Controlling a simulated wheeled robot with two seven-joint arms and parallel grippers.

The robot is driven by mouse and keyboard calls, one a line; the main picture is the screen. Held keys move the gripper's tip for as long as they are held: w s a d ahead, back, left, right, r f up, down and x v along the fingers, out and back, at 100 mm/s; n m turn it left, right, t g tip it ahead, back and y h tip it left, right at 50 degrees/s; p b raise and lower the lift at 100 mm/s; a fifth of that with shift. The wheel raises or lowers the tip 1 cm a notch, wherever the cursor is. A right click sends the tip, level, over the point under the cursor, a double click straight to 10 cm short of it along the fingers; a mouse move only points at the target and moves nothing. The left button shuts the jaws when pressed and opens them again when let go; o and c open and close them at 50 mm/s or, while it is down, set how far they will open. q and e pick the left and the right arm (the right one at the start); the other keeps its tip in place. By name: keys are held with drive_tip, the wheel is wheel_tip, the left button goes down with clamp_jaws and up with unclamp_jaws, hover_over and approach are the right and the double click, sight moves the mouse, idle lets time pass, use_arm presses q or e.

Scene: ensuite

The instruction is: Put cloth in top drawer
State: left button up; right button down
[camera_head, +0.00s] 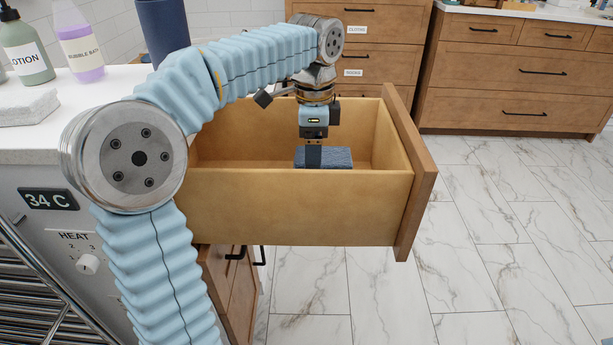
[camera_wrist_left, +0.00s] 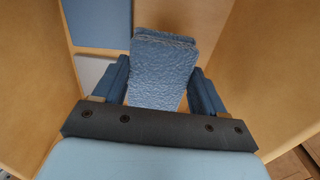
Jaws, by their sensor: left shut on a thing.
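The cloth (camera_head: 338,157) is a folded, dark blue, textured piece. In the head view it is inside the pulled-out top drawer (camera_head: 290,205), with its lower part hidden behind the drawer's near side wall. My left gripper (camera_head: 313,156) reaches down into the drawer and is shut on the cloth. In the left wrist view the cloth (camera_wrist_left: 162,72) sits between the two fingers of my left gripper (camera_wrist_left: 160,90). I cannot tell whether the cloth touches the drawer floor. My right gripper is not in view.
A white counter (camera_head: 60,135) at left holds a lotion bottle (camera_head: 25,45), a purple bottle (camera_head: 80,42), a dark blue container (camera_head: 163,28) and a grey folded cloth (camera_head: 28,108). Labelled drawers (camera_head: 365,50) stand behind. Marble floor (camera_head: 510,215) is clear at right.

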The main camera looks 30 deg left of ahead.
use_arm(q)
drive_tip(key=shift+f+b, duration=0.35)
drive_tip(key=shift+f, duration=1.75)
drive_tip(key=shift+f, duration=0.2)
drive_tip(key=o, duration=1.1)
wheel_tip(320, 180, up, 12)
drive_tip(key=p, duration=0.3)
drive_tip(key=shift+r, duration=0.2)
